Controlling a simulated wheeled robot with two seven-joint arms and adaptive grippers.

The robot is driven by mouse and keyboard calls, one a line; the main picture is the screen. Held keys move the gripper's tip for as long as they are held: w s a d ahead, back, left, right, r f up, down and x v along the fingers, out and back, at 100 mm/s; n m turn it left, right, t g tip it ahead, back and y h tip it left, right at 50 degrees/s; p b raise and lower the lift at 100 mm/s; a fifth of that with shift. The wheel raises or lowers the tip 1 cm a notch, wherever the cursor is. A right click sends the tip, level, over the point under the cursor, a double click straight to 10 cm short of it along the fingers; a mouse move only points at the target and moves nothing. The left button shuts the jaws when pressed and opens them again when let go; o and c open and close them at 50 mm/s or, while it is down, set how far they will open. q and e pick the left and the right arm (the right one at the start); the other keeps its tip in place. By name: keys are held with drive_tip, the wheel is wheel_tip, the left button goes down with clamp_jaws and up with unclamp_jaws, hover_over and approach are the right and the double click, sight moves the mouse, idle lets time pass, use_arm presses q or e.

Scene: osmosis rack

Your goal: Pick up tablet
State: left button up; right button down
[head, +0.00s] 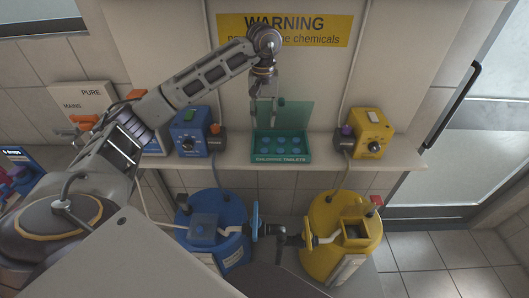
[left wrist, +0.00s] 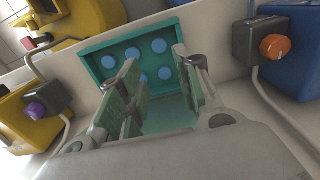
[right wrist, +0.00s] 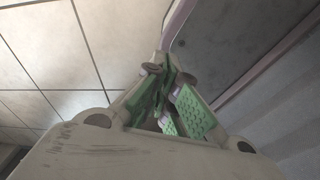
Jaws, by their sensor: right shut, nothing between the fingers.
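The chlorine tablets box (head: 282,158) is teal, with its clear green lid raised at the back, on the shelf in the head view. Several round blue tablets (head: 281,141) lie in it. The box (left wrist: 92,58) and tablets (left wrist: 159,46) also show in the left wrist view, beyond the fingers. My left gripper (head: 264,118) points down above the left part of the box, and its fingers (left wrist: 160,80) are apart with nothing between them. My right gripper (right wrist: 168,95) shows only in the right wrist view, its green-padded fingers together and empty, away from the box.
A blue control box (head: 189,132) stands left of the tablets and a yellow one (head: 366,132) right, both on the shelf (head: 225,160). Below are a blue tank (head: 230,212) and a yellow tank (head: 322,215). A warning sign (head: 230,30) hangs behind my left arm.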

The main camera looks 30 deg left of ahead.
use_arm(q)
drive_tip(key=f, duration=0.1)
hover_over(264, 150)
wheel_tip(264, 150, down, 6)
drive_tip(key=shift+s+p, duration=0.1)
drive_tip(key=shift+p, duration=0.2)
drive_tip(key=shift+f, duration=0.7)
use_arm(e)
drive_tip(key=shift+w+a+r, duration=0.15)
drive_tip(key=shift+a+r, duration=0.05)
drive_tip(key=shift+a, duration=0.25)
drive_tip(key=shift+w+a+r, duration=0.1)
drive_tip(key=shift+a+r, duration=0.05)
drive_tip(key=shift+a, duration=0.25)
use_arm(q)
drive_tip(key=shift+f, duration=0.1)
use_arm(e)
drive_tip(key=shift+d, duration=0.1)
